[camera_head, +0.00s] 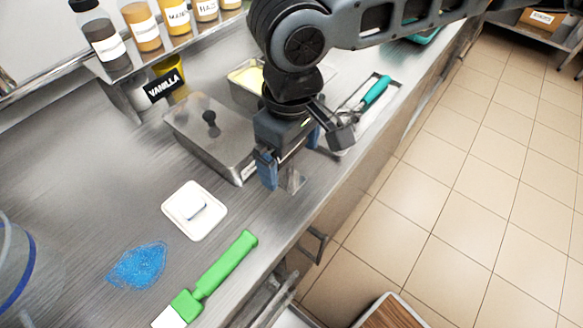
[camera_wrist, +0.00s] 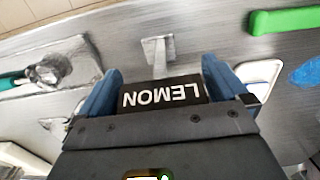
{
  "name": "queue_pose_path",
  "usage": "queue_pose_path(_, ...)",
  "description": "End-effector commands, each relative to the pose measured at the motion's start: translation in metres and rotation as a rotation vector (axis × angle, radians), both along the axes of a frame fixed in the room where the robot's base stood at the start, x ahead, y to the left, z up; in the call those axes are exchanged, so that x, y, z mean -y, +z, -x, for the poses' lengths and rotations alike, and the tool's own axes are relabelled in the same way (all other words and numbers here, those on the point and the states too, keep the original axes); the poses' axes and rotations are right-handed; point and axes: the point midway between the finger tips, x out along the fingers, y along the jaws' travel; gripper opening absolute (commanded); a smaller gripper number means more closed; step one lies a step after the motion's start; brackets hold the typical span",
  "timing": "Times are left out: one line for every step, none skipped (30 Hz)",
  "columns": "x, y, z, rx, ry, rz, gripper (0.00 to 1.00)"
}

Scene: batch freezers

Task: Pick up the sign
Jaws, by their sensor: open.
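A black sign with white LEMON lettering (camera_wrist: 163,93) is between the fingers of my gripper (camera_wrist: 163,88) in the wrist view. Its lettering is upside down there, and a metal stem and foot (camera_wrist: 157,48) show beyond it. My gripper is open, with the sign filling most of the gap; I cannot tell whether either finger touches it. In the head view my gripper (camera_head: 290,158) points down at the counter beside the lidded steel pan. Only the metal foot (camera_head: 295,182) shows below the fingers; the sign face is hidden. A black VANILLA sign (camera_head: 164,86) stands farther left.
The steel counter (camera_head: 110,215) holds a lidded pan (camera_head: 207,135), a white dish (camera_head: 194,211), blue spilled grains (camera_head: 138,266) and a green-handled spatula (camera_head: 225,266). A teal-handled scoop (camera_head: 375,92) lies behind my gripper. Bottles line the back shelf. The counter's front edge is close.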

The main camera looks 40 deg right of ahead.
Motion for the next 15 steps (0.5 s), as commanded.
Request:
queue_pose_path(0.0000, 0.0001, 0.0000, 0.000, 0.000, 0.000, 1.00)
queue_pose_path(-0.0001, 0.0001, 0.0000, 0.000, 0.000, 0.000, 0.99)
queue_pose_path(-0.0001, 0.0002, 0.0000, 0.000, 0.000, 0.000, 0.95)
queue_pose_path(-0.0001, 0.0002, 0.0000, 0.000, 0.000, 0.000, 0.92)
queue_pose_path(-0.0001, 0.0002, 0.0000, 0.000, 0.000, 0.000, 0.89)
queue_pose_path(-0.0001, 0.0002, 0.0000, 0.000, 0.000, 0.000, 0.86)
queue_pose_path(-0.0001, 0.0003, 0.0000, 0.000, 0.000, 0.000, 0.83)
queue_pose_path(-0.0001, 0.0003, 0.0000, 0.000, 0.000, 0.000, 0.80)
queue_pose_path(-0.0001, 0.0003, 0.0000, 0.000, 0.000, 0.000, 0.76)
queue_pose_path(-0.0001, 0.0003, 0.0000, 0.000, 0.000, 0.000, 0.73)
queue_pose_path(-0.0001, 0.0003, 0.0000, 0.000, 0.000, 0.000, 0.70)
queue_pose_path(-0.0001, 0.0004, 0.0000, 0.000, 0.000, 0.000, 0.67)
queue_pose_path(-0.0001, 0.0004, 0.0000, 0.000, 0.000, 0.000, 0.64)
queue_pose_path(-0.0001, 0.0004, 0.0000, 0.000, 0.000, 0.000, 0.61)
queue_pose_path(-0.0001, 0.0004, 0.0000, 0.000, 0.000, 0.000, 0.57)
